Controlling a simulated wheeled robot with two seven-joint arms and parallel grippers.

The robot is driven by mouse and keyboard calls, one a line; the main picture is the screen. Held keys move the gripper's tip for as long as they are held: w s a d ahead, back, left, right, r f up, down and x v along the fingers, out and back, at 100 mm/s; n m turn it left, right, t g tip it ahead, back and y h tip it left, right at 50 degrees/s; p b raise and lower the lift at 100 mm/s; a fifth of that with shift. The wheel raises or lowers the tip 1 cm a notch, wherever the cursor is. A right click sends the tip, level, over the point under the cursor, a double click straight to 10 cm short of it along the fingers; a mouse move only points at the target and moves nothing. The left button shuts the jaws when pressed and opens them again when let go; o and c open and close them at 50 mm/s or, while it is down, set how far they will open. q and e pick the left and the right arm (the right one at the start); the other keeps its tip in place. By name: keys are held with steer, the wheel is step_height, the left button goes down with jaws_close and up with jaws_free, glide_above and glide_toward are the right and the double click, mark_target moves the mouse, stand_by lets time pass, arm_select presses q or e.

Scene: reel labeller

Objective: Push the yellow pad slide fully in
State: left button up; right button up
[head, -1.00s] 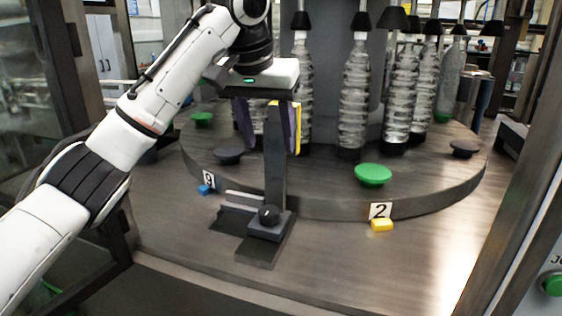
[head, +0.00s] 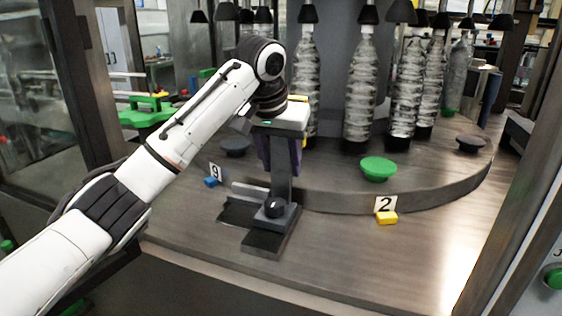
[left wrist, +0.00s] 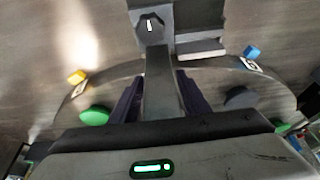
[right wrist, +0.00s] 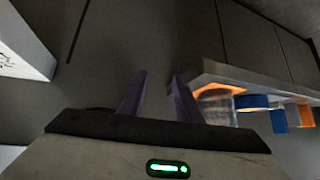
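A dark upright post (head: 282,180) stands on a flat base with a black knob (head: 274,207) at the front of the round platform. A thin yellow strip (head: 298,98), perhaps the pad slide, shows just above and behind my left gripper's body; the rest is hidden. My left gripper (head: 279,157) is low over the post's top, its purple fingers pointing down. In the left wrist view the fingers (left wrist: 160,88) are apart, one on each side of the post; contact is unclear. My right gripper (right wrist: 159,75) is open and empty, away from the station.
Clear bottles (head: 361,95) stand behind on the round platform (head: 420,190). A green disc (head: 378,168) and a yellow block (head: 387,218) by label 2 are to the right. A blue block (head: 211,182) lies near label 9. The front right table surface is clear.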

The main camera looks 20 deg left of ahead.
arm_select(q)
jaws_close()
steer(key=shift+w+d, duration=0.1)
steer(key=shift+w, duration=1.25)
steer(key=shift+r, duration=0.1)
steer(key=shift+o, duration=0.6)
jaws_free()
steer(key=shift+w, duration=0.1)
steer(key=shift+o, duration=1.3)
steer(key=shift+w, duration=0.15)
steer(key=b+v, duration=0.1)
steer(key=v, duration=0.9)
